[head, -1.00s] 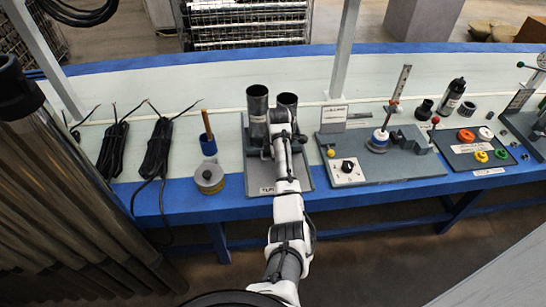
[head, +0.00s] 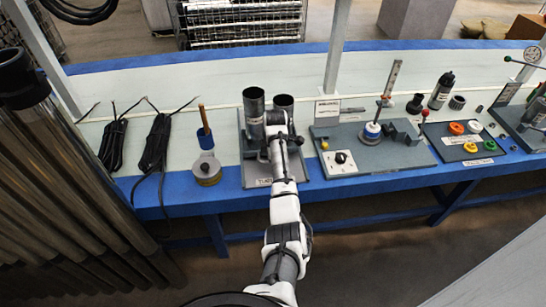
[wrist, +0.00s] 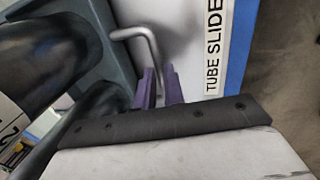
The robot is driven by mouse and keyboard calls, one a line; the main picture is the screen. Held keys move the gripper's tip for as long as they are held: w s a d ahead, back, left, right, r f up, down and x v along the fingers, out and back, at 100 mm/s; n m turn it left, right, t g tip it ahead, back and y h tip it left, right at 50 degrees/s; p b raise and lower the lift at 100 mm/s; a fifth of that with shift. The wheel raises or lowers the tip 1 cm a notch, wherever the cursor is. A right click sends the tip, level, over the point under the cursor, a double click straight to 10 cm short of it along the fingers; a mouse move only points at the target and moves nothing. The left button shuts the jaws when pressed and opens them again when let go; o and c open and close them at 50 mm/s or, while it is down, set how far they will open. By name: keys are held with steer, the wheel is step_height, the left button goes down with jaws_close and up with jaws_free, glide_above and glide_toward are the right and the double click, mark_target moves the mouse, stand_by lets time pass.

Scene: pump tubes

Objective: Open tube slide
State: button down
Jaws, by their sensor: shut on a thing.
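The tube slide is a grey unit on the bench, with a base plate (head: 257,172) and two upright dark metal tubes, one on the left (head: 254,105) and one on the right (head: 284,101). In the wrist view its white label (wrist: 214,48) reads "TUBE SLIDE", beside a bent grey metal handle (wrist: 140,34). My gripper (wrist: 160,88) has purple fingers shut on the lower end of this handle. Dark tubes fill the left of the wrist view. In the head view my arm hides the handle and the fingertips.
A can with a brush (head: 206,168) and black cables (head: 156,142) lie left of the slide. A grey panel with a knob and post (head: 372,150) stands close on its right. A rack of long pipes (head: 60,190) is at the far left.

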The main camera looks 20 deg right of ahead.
steer(key=c, duration=1.5)
jaws_free()
steer(key=r, duration=0.4)
steer(key=s+r+b, duration=0.1)
steer(key=r, duration=0.4)
steer(key=s+r+b, duration=0.1)
steer(key=r, duration=0.3)
steer(key=shift+s+a+r, duration=0.2)
steer(key=shift+a+r, duration=0.1)
steer(key=shift+r, duration=0.05)
